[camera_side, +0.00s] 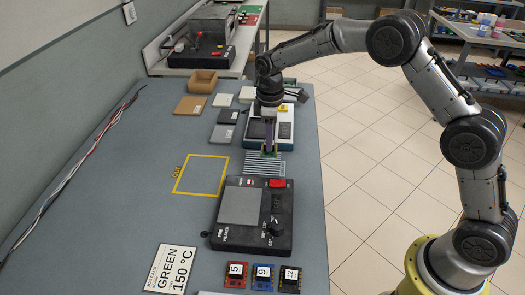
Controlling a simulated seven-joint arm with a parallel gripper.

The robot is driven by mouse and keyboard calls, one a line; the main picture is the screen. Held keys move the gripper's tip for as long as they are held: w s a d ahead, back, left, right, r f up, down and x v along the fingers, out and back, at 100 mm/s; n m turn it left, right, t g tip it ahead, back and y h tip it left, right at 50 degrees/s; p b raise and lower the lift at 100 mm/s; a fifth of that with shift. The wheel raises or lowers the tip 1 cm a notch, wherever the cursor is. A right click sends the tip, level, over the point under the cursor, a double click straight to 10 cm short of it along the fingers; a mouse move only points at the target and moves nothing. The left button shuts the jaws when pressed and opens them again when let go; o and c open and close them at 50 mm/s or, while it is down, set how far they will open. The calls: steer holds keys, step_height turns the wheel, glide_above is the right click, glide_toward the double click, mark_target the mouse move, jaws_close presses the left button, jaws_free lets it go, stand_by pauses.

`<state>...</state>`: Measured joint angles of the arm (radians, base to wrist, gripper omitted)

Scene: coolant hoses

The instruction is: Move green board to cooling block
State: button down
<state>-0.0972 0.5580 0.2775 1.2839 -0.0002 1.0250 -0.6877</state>
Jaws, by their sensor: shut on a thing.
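My gripper (268,145) points down over the middle of the table and is shut on the green board (267,152), of which only a small green piece shows below the fingers. The cooling block (262,170) is the grey finned plate on the table, just in front of and below the gripper. The board appears at the block's rear edge; I cannot tell whether it touches the block. The fingers hide part of the board.
The black pre-heater (228,238) with a grey plate and red button stands in front of the block. A white-and-blue device (285,130) is behind. A yellow "OUT" frame (178,188) is empty at left. Red (237,281) and blue (262,284) boards lie at the front.

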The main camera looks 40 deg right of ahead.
steer(key=w+f, duration=0.2)
steer(key=f, duration=0.1)
steer(key=shift+w+a+f, duration=0.1)
steer(key=shift+w+a, duration=0.05)
steer(key=shift+w, duration=0.25)
steer(key=shift+f, duration=1.45)
steer(key=shift+f, duration=0.15)
steer(key=c, duration=0.7)
jaws_free()
steer(key=shift+o, duration=0.2)
